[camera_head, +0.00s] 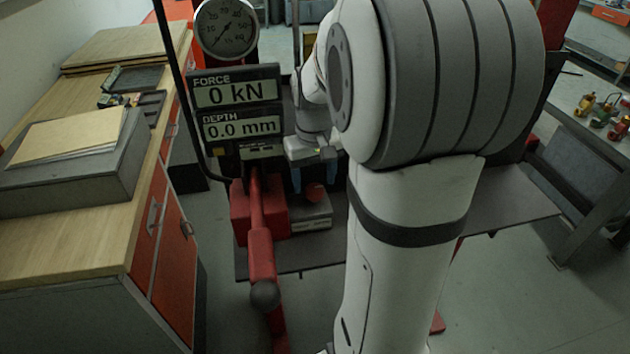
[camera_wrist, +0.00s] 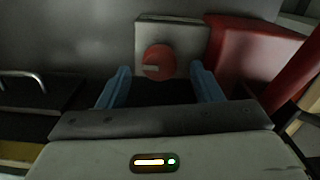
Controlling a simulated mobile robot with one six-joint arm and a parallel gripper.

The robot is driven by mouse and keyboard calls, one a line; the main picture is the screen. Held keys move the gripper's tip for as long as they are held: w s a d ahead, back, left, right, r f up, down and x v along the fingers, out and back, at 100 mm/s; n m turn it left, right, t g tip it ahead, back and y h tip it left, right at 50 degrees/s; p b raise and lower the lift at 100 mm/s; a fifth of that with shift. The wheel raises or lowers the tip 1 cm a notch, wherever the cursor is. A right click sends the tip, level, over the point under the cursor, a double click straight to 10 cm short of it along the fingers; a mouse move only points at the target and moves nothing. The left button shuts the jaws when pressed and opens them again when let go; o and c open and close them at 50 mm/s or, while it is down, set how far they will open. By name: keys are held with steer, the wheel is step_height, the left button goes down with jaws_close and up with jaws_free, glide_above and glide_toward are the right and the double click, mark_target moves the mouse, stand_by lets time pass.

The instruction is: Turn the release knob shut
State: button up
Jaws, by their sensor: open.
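The release knob (camera_wrist: 158,62) is a round red knob with a pale bar mark across its face, on a grey block (camera_wrist: 175,32). In the wrist view it lies ahead of my gripper (camera_wrist: 160,78), between the two blue fingers. The fingers are spread apart, and I see no contact with the knob. My arm hides much of what is to the right.
A red pump body (camera_head: 262,215) with a long red lever (camera_head: 262,265) stands left of the knob. Displays above read 0 kN (camera_head: 235,92) and 0.0 mm (camera_head: 240,126), with a dial gauge (camera_head: 226,28) on top. A wooden bench (camera_head: 70,235) is at left.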

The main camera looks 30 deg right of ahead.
steer(key=shift+f, duration=1.15)
steer(key=shift+s, duration=0.1)
steer(key=c, duration=1)
steer(key=m, duration=0.3)
steer(key=shift+m+b, duration=0.3)
steer(key=shift+b, duration=0.05)
steer(key=shift+m+b, duration=0.3)
steer(key=shift+m, duration=1.5)
